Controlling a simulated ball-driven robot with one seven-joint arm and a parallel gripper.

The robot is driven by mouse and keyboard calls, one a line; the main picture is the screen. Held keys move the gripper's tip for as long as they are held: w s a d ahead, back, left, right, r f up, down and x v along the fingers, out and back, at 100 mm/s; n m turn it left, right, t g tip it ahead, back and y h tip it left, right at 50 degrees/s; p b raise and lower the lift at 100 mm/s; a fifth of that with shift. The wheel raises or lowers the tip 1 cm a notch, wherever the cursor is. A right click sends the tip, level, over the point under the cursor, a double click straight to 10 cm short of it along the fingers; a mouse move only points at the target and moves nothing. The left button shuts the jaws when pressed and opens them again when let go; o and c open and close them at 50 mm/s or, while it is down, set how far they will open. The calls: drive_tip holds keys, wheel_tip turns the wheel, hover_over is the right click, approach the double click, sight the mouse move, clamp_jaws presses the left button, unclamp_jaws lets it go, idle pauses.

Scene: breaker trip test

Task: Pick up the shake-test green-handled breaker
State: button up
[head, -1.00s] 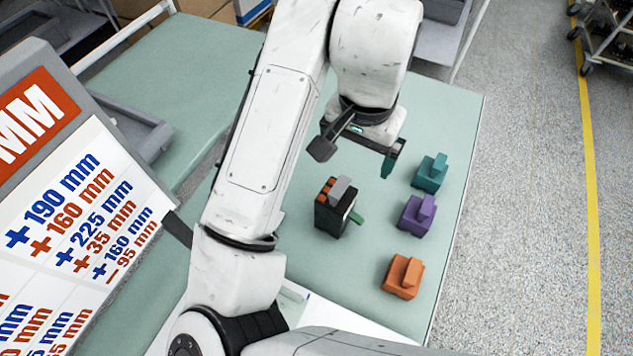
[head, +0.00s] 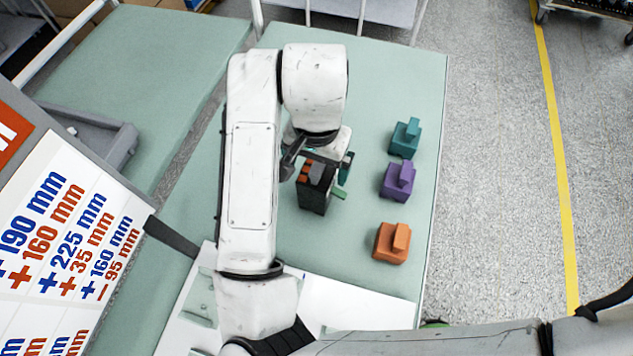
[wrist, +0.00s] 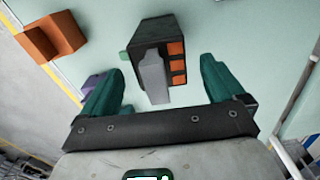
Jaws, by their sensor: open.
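My gripper (wrist: 160,88) is open and empty, with teal fingers apart on both sides of the lever. In the head view my gripper (head: 320,165) is beside the breaker, partly hidden by my arm.
A teal block (head: 404,140), a purple block (head: 397,182) and an orange block (head: 391,243) stand in a line along the table's right edge. A white sheet (head: 365,310) lies at the near side. A sign board (head: 60,230) stands at left. The table (head: 400,80) is clear at the back.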

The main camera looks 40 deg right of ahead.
drive_tip(key=shift+f, duration=0.85)
clamp_jaws()
idle(0.3)
